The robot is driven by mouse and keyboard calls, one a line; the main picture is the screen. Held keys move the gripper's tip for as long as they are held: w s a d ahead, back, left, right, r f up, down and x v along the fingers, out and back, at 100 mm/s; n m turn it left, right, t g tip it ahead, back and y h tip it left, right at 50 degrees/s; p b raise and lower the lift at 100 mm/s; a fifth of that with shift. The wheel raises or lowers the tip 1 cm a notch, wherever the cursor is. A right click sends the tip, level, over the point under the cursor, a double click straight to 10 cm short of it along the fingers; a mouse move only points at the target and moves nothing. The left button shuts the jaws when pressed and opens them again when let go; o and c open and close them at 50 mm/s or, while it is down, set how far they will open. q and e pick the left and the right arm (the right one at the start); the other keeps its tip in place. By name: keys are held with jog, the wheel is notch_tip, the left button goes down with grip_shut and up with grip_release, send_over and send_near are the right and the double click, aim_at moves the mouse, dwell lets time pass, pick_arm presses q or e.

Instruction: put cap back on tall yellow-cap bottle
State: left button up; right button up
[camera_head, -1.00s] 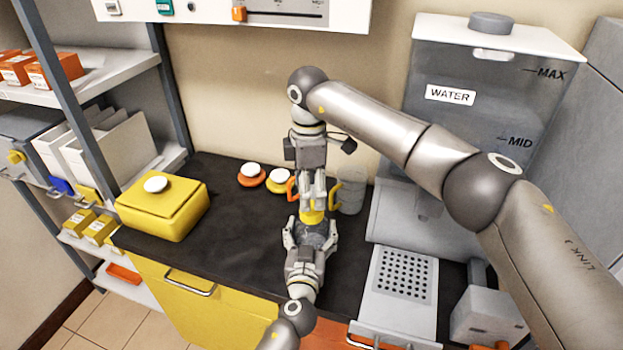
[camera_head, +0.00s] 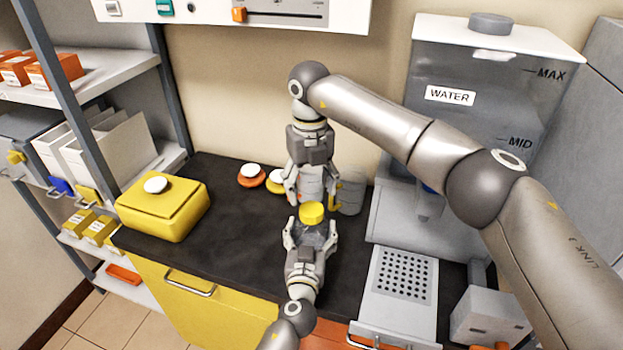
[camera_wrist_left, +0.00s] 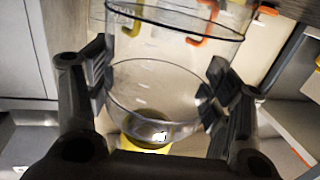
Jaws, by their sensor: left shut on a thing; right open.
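The tall bottle (camera_head: 314,240) is clear, and its yellow cap (camera_head: 312,212) sits on its top. I cannot tell how tightly it sits. My left gripper (camera_head: 311,231) is shut on the bottle's body from the front. In the left wrist view the gripper's pads (camera_wrist_left: 160,88) lie on both sides of the clear bottle wall (camera_wrist_left: 150,95), with yellow (camera_wrist_left: 150,143) showing at its lower end. My right gripper (camera_head: 311,194) points down, open and empty, just above and behind the cap, apart from it. The bottle's lower part is hidden by my left gripper.
A clear beaker (camera_head: 351,196) stands right behind the grippers; another is partly hidden behind my right gripper. Two round white-topped items, orange (camera_head: 251,176) and yellow (camera_head: 276,182), lie to the left. A yellow box (camera_head: 163,212) and water tank (camera_head: 480,110) flank the dark counter (camera_head: 235,235).

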jog(key=n, duration=0.5)
jog(key=shift+r, duration=0.15)
jog(key=n, duration=0.3)
jog(key=shift+n, duration=0.3)
jog(key=n, duration=0.3)
jog(key=shift+r, duration=0.15)
jog(key=n, duration=0.5)
jog(key=shift+d+r+n, duration=0.1)
jog(key=shift+r+n, duration=0.05)
jog(key=shift+n, duration=0.15)
jog(key=n, duration=0.8)
jog(key=shift+r+n, duration=0.2)
jog(key=shift+n, duration=0.1)
jog(key=n, duration=0.7)
jog(key=shift+s+r, duration=0.1)
jog(key=shift+r, duration=0.05)
